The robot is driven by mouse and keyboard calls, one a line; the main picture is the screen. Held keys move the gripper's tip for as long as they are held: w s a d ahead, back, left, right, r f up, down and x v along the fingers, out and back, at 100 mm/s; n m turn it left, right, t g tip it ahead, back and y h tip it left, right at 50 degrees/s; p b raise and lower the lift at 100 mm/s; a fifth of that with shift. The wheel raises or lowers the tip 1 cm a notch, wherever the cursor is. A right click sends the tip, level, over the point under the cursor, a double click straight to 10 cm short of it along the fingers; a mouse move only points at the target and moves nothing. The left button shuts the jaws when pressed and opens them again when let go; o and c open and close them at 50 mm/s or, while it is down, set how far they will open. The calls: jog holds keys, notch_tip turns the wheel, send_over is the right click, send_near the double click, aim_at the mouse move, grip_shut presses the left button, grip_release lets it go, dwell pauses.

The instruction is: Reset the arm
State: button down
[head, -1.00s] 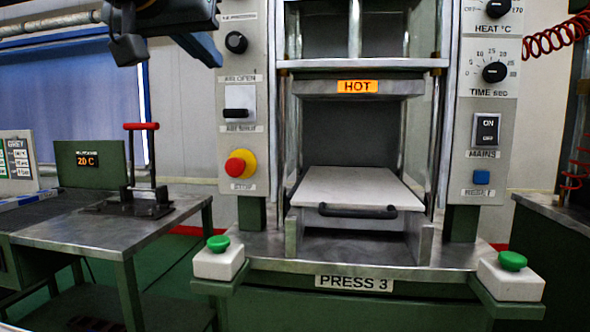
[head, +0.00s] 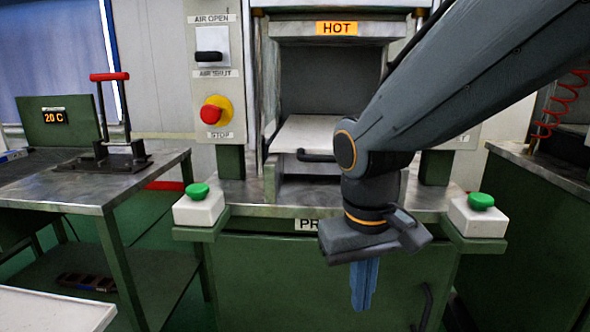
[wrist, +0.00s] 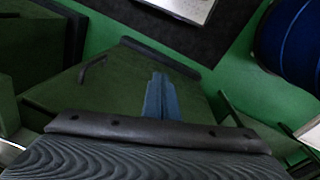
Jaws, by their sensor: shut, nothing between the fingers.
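My gripper (head: 364,290) hangs in front of the press in the head view, its blue fingers pointing down and closed together with nothing between them. The fingers also show in the wrist view (wrist: 160,97). My arm comes in from the upper right and bends down at the wrist. It covers part of the press opening and much of the name plate. The press (head: 310,265) is green below, with a white platen (head: 315,130) with a dark handle in its opening and an orange HOT sign (head: 337,28) above.
Green push buttons stand on white boxes left (head: 199,207) and right (head: 477,215) of my gripper. A metal bench (head: 60,193) with a red-handled tool (head: 108,120) is at the left. A white surface (head: 50,310) shows at the lower left. Another bench (head: 545,170) stands at the right.

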jog(key=s+d+f+y, duration=0.1)
jog(key=s+d+f, duration=0.1)
jog(key=s+f, duration=0.2)
jog(key=d+r+m+p, duration=0.2)
jog(key=d+r+p, duration=0.4)
jog(key=p, duration=0.7)
jog(key=shift+d+r+m+g+p, duration=0.3)
jog(key=shift+r+g+p, duration=0.1)
jog(key=shift+r, duration=0.45)
